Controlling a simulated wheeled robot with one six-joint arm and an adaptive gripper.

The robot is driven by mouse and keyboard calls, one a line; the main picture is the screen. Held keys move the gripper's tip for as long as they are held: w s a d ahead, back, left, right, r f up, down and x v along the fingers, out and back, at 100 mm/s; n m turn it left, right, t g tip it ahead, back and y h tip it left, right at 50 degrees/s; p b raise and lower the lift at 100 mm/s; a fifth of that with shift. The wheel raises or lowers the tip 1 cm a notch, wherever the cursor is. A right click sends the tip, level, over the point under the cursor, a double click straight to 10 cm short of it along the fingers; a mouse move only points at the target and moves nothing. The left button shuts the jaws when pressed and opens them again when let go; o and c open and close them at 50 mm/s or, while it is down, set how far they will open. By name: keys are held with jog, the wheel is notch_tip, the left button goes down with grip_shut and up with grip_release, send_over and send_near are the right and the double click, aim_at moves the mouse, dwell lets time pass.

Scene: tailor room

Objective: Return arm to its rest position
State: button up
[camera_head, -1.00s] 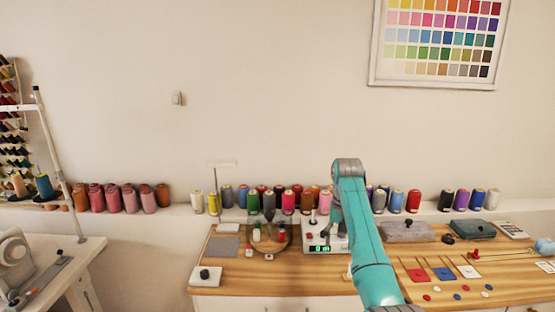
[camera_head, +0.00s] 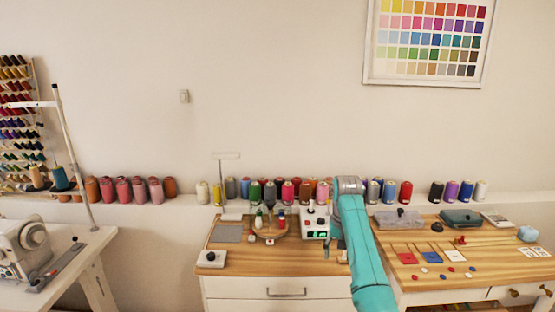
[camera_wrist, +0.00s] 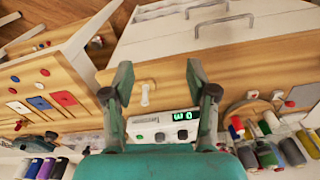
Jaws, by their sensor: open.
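My teal arm (camera_head: 362,255) rises from the bottom of the head view, and its top end stands in front of the thread shelf. My gripper (camera_wrist: 160,80) shows in the wrist view with its two dark fingers spread wide and nothing between them. Below and between the fingers in that view is a white device with a green display (camera_wrist: 182,117) on the wooden worktop. The same device (camera_head: 314,222) stands just left of my arm in the head view. My gripper's fingers are not clear in the head view; the arm hides part of the worktop.
Several thread spools (camera_head: 290,190) line the wall shelf. A round wooden holder with small bottles (camera_head: 268,226) stands left of the device. Coloured cards (camera_head: 432,258) and buttons lie on the right worktop (camera_head: 490,280). A sewing machine (camera_head: 22,240) is at the far left.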

jog(key=s+f+t, duration=0.2)
jog(key=s+f, duration=0.3)
jog(key=f, duration=0.8)
jog(key=s+f+t, duration=0.1)
jog(key=s+f, duration=0.4)
jog(key=f, duration=0.8)
jog(key=s+f+n+t, duration=0.1)
jog(key=s+f+t, duration=0.1)
jog(key=s+f, duration=0.6)
jog(key=s+f+t, duration=0.2)
jog(key=s+f, duration=0.1)
jog(key=s, duration=0.8)
jog(key=s+r+t, duration=0.2)
jog(key=s+r, duration=0.2)
jog(key=s, duration=0.8)
jog(key=s+r+t, duration=0.2)
jog(key=s+r, duration=0.2)
jog(key=s, duration=0.8)
jog(key=s+r+t, duration=0.1)
jog(key=s+r, duration=0.6)
jog(key=r, duration=0.3)
jog(key=s+r+n+t, duration=0.1)
jog(key=s+r+t, duration=0.1)
jog(key=s+r, duration=0.5)
notch_tip(320, 180, up, 4)
jog(key=shift+r, duration=0.1)
